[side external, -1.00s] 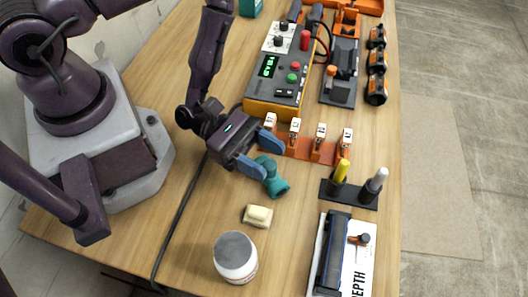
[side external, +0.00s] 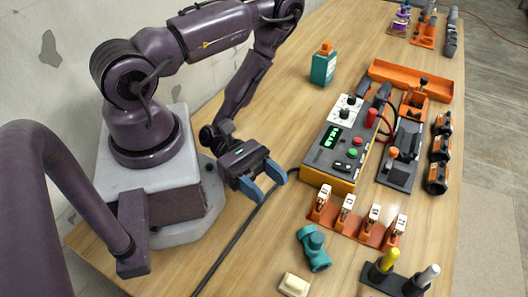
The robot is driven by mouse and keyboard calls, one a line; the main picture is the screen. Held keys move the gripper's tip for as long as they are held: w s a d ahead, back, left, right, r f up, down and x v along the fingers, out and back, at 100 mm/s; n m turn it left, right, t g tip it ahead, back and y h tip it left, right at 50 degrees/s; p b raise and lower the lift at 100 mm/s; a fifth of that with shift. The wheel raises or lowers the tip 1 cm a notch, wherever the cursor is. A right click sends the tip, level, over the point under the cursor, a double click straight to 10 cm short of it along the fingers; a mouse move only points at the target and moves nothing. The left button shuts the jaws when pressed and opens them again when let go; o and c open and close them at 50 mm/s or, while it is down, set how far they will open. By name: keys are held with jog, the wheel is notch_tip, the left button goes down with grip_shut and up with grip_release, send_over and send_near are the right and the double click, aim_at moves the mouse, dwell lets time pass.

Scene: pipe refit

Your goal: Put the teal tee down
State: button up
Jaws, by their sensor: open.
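The teal tee (side external: 314,249) rests on the wooden table, in front of the orange rack and beside the pale block. My gripper (side external: 263,192) is open and empty, with its blue fingers apart. It is up and to the left of the tee in the picture, clear of it, near the grey control box's left side. Nothing hides the tee.
An orange rack (side external: 358,222) with several white-topped clips stands right of the tee. A pale block (side external: 294,285) lies below it. The control box (side external: 340,140) stands behind. A black stand (side external: 396,284) holds yellow and grey pegs. A dark cable (side external: 238,237) crosses the table.

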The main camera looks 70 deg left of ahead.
jog(key=shift+w+r+m, duration=0.15)
jog(key=shift+r+m, duration=0.25)
jog(key=a+r+m+g+y, duration=0.1)
jog(key=a+r+m+y, duration=0.3)
jog(key=r+m+y, duration=0.4)
jog(key=a+r+m+g+y, duration=0.1)
jog(key=a+r+m+y, duration=0.3)
jog(key=r+m+y, duration=0.4)
notch_tip(320, 180, up, 12)
jog(key=m, duration=0.6)
jog(key=shift+w+f, duration=0.1)
